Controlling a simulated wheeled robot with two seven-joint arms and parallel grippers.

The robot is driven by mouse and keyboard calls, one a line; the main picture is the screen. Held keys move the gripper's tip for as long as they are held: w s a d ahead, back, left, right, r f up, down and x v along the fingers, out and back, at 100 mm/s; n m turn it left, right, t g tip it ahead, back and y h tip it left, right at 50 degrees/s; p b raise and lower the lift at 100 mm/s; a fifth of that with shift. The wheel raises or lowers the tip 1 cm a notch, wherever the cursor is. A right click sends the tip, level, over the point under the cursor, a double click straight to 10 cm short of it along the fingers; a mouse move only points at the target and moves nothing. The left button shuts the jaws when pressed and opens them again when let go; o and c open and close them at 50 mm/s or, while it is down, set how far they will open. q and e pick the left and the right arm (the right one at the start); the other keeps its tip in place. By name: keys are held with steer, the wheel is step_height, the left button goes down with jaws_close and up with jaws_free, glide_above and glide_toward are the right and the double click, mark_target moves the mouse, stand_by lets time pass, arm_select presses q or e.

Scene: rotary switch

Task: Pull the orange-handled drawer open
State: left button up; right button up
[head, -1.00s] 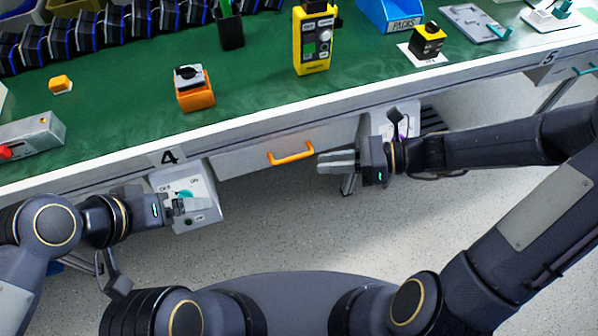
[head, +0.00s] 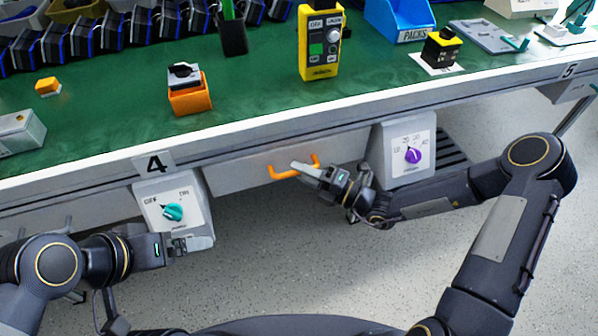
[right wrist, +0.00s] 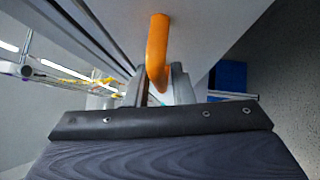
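The orange handle (head: 283,175) is a bar bent at both ends, on the front of a grey drawer (head: 238,175) under the bench top. The drawer front looks flush with the bench. My right gripper (head: 297,167) is at the handle, its fingers covering the middle of the bar. In the right wrist view the handle (right wrist: 158,50) runs down between the two fingers, one close on each side; I cannot tell whether they press on it. My left gripper (head: 207,243) is below the left switch box, apart from it and holding nothing visible; its finger gap is unclear.
A box with a teal knob (head: 173,211) hangs left of the drawer, and one with a purple knob (head: 413,155) right of it. The green bench top (head: 250,95) carries several devices and bins. The floor (head: 300,260) before the drawer is clear.

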arm_select(q)
steer(key=shift+f, duration=0.1)
arm_select(e)
steer(key=shift+w+a+r, duration=0.1)
steer(key=shift+w+a, duration=0.1)
steer(key=shift+a, duration=0.2)
jaws_close()
steer(key=shift+s+d, duration=0.1)
